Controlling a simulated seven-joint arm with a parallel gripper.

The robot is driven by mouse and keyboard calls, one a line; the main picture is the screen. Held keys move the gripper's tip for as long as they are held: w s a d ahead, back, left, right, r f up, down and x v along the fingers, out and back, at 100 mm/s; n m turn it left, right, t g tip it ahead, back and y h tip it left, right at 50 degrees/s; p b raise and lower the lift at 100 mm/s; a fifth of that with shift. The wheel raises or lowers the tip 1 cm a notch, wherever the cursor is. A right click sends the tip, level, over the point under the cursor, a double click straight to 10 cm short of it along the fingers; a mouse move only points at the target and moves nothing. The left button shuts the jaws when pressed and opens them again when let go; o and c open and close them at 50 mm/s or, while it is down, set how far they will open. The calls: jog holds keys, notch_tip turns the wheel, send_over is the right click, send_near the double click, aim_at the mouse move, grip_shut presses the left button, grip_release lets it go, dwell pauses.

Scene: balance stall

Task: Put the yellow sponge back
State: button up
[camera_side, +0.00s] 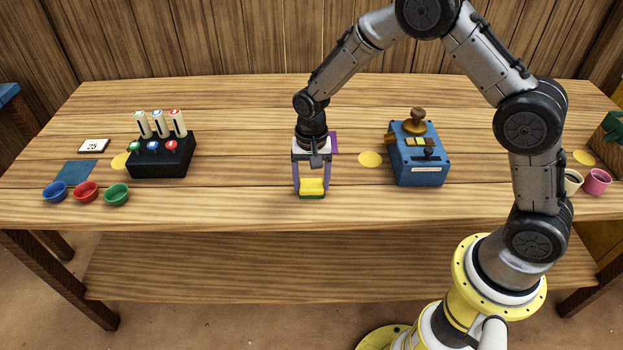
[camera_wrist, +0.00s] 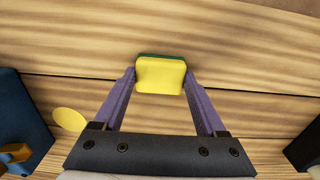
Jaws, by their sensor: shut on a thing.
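The yellow sponge (camera_side: 312,187) has a green layer; in the side view the green shows along its lower edge. My gripper (camera_side: 311,190) points down near the front middle of the table and is shut on the sponge. In the wrist view the sponge (camera_wrist: 160,76) sits between the two purple fingertips (camera_wrist: 159,74), yellow face toward the camera, green along the far edge. I cannot tell whether the sponge touches the table.
A purple patch (camera_side: 334,142) lies partly hidden behind my gripper. A blue box (camera_side: 419,169) with a stamp-like knob stands to the right, past a yellow disc (camera_side: 370,159). A black marker rack (camera_side: 160,160) and small bowls (camera_side: 86,191) are at left. The table between is clear.

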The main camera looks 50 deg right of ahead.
aim_at(312, 184)
jog(key=o, duration=1.1)
jog(key=shift+o, duration=0.2)
notch_tip(312, 184, up, 12)
jog(key=shift+r, duration=0.25)
jog(key=s+d+r+n+t, duration=0.2)
jog(key=s+r, duration=0.4)
jog(key=r, duration=0.2)
jog(key=s+d+r+n+t, duration=0.1)
jog(key=s+r+n, duration=0.1)
jog(key=s, duration=0.8)
jog(key=s+d+r+n+t, duration=0.2)
jog(key=s+n, duration=0.3)
jog(key=s, duration=0.6)
jog(key=shift+r+t, duration=0.25)
jog(key=shift+t, duration=0.05)
